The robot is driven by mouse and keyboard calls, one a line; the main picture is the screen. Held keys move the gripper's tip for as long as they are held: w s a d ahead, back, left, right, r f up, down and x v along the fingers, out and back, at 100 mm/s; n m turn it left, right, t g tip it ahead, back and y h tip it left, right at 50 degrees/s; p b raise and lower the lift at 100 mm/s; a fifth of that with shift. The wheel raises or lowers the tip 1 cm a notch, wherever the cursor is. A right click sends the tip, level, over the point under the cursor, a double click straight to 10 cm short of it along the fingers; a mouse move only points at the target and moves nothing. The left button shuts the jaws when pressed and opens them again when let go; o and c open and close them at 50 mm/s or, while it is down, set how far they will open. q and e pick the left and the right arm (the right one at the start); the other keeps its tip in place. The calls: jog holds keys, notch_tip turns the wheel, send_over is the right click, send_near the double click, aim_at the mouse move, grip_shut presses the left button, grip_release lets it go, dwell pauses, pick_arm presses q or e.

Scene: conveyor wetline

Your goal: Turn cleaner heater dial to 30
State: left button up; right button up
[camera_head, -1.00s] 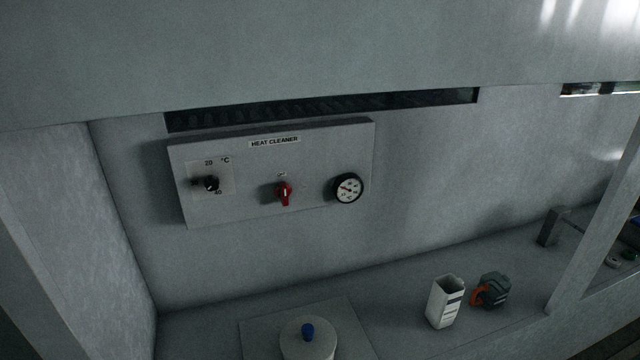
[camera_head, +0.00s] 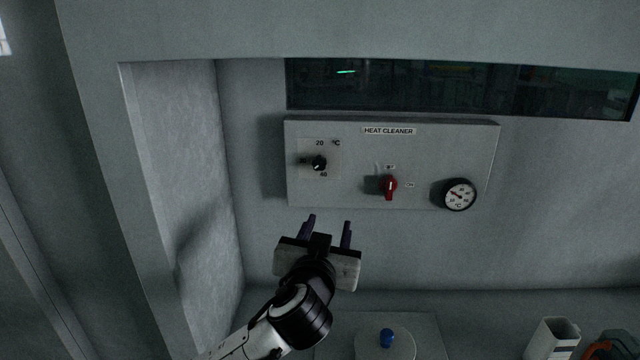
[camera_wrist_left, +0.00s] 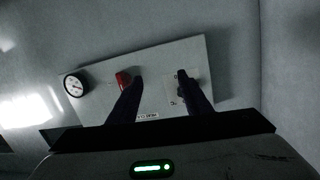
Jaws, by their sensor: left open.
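The heater dial (camera_head: 319,163) is a small black knob on a pale scale plate, with 20 above it and 40 below it. It sits at the left of the grey HEAT CLEANER panel (camera_head: 345,193) on the back wall. My left gripper (camera_head: 328,224) is open and empty, below the panel and apart from it in the head view. In the left wrist view the panel (camera_wrist_left: 205,60) appears upside down beyond my two dark fingers (camera_wrist_left: 157,82), and the finger on the right covers most of the dial. My right gripper is not in view.
A red switch (camera_head: 389,187) and a round gauge (camera_head: 459,194) sit right of the dial. Below stand a blue-knobbed lid (camera_head: 386,338), a white container (camera_head: 552,340) and a grey-orange object (camera_head: 608,345). A side wall (camera_head: 180,170) bounds the left. A dark window slot (camera_head: 460,88) is above.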

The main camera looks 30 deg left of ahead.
aim_at(319, 166)
pick_arm(q)
notch_tip(319, 166, up, 7)
jog(key=a+n+y, duration=0.3)
jog(key=shift+t, duration=0.3)
jog(key=p+x, duration=0.1)
jog(key=x, duration=0.8)
jog(key=shift+w+d, duration=0.1)
jog(key=shift+d, duration=0.1)
jog(key=shift+w+a+f+h, duration=0.15)
jog(key=shift+w+a+h, duration=0.05)
jog(key=shift+w+h, duration=0.15)
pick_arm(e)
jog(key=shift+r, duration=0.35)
pick_arm(q)
jog(key=shift+c, duration=0.6)
jog(key=c, duration=1)
jog(key=shift+o, duration=0.2)
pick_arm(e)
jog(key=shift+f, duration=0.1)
